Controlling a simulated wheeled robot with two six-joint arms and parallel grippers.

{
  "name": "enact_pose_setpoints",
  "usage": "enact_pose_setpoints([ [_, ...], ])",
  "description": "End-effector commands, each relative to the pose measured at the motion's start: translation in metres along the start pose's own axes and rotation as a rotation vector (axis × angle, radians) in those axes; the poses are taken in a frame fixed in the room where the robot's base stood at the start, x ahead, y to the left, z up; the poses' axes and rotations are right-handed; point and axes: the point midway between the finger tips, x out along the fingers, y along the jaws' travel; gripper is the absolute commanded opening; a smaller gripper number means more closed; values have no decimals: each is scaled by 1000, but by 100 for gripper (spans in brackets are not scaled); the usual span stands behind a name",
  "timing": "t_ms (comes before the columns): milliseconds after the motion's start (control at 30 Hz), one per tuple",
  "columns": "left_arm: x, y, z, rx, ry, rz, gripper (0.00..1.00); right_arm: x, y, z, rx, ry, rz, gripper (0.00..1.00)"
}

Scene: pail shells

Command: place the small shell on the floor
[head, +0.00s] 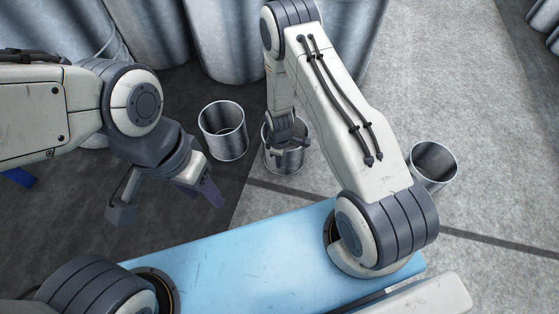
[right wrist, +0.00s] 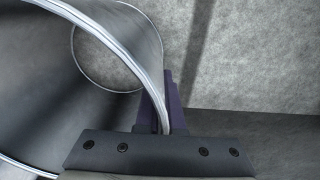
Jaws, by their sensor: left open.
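Three open metal shells show in the head view: a left shell (head: 222,146), a middle shell (head: 287,163) and a right shell (head: 432,178). They look close in size, so I cannot tell surely which is the small one. My right gripper (head: 285,142) is at the middle shell. In the right wrist view its purple fingers (right wrist: 164,103) are shut on a metal rim (right wrist: 146,81), one finger on each side of the wall. I cannot tell whether this shell touches the floor. My left gripper (head: 165,203) is open and empty, left of the shells.
Large metal drums (head: 230,45) stand along the back. A blue surface (head: 245,255) of my own base lies in front. The floor is dark at left and light grey (head: 450,90) at right, with free room on both sides.

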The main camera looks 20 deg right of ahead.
Motion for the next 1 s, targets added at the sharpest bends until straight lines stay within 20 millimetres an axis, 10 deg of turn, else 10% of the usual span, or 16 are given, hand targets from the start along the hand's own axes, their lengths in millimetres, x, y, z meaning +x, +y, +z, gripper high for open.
enact_pose_setpoints([
  [100, 0, 0, 0, 0, 0, 0, 50, 1, 0, 0, 0, 0, 0, 35],
  [467, -2, 0, 0, 0, 0, 0, 50, -3, 0, 0, 0, 0, 1, 35],
  [1000, -61, 4, -3, 0, 0, 0, 50, -106, 0, 0, 0, 1, 1, 35],
])
